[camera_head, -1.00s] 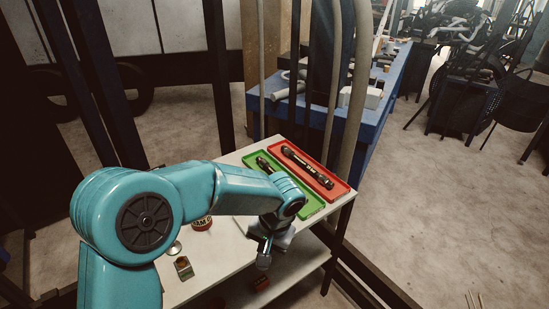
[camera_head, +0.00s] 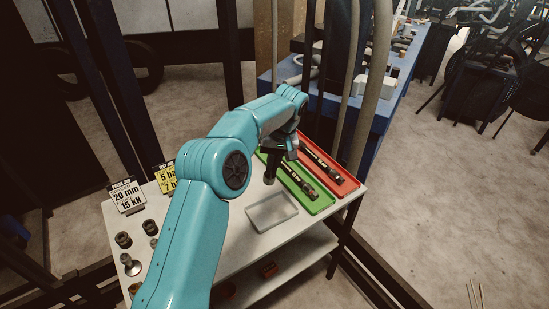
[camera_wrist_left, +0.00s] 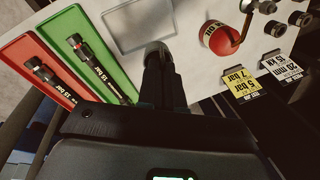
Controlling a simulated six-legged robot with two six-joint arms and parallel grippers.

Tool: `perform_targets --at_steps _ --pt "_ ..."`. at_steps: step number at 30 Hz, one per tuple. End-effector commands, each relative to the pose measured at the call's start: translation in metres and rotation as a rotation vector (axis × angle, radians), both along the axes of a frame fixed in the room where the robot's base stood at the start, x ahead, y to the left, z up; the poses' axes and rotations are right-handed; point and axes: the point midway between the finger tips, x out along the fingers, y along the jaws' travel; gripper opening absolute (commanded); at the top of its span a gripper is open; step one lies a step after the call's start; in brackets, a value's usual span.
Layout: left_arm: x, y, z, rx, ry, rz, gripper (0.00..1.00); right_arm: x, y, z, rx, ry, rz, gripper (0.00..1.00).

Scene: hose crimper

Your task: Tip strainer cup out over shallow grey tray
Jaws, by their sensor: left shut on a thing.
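My left gripper (camera_head: 278,158) is shut on the strainer cup (camera_head: 270,176), a small dark grey piece hanging below the jaws. In the left wrist view the fingers (camera_wrist_left: 156,78) grip the cup (camera_wrist_left: 156,50), and only its rounded grey end shows. The shallow grey tray (camera_head: 272,211) is a flat rectangle on the white table. The cup is behind it in the head view, near its far left corner. In the wrist view the tray (camera_wrist_left: 118,42) lies just beyond the cup and looks empty. My right gripper is in neither view.
A green tray (camera_head: 318,207) and a red tray (camera_head: 350,184), each with a black hose, lie to the right. Sign cards (camera_head: 127,196) and several metal fittings (camera_head: 123,240) stand at the left. A red round object (camera_wrist_left: 222,38) shows in the wrist view.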

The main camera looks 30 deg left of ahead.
Motion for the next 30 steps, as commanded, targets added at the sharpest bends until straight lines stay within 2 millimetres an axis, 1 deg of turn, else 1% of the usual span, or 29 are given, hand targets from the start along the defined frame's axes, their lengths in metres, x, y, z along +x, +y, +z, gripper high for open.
perform_targets --at_steps 5,8,9,11,12,23,30 --pt "-0.002 -0.005 -0.002 0.089 -0.036 -0.005 0.0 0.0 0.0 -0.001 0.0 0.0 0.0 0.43" --pt "-0.004 -0.01 -0.004 0.194 -0.078 -0.009 0.0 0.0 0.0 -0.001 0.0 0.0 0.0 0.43" --pt "-0.004 -0.014 -0.01 0.246 -0.098 -0.011 0.0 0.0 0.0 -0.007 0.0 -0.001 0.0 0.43" --pt "-0.004 -0.017 -0.013 0.327 -0.137 -0.014 0.0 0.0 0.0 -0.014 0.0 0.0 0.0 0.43" --pt "-0.004 -0.016 -0.016 0.341 -0.142 -0.008 0.0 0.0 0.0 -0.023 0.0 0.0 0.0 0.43" --pt "-0.005 -0.023 -0.02 0.525 -0.22 -0.007 0.0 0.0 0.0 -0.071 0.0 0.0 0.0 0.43" --pt "-0.008 -0.028 -0.024 0.675 -0.28 -0.006 0.0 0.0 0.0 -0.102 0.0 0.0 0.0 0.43"
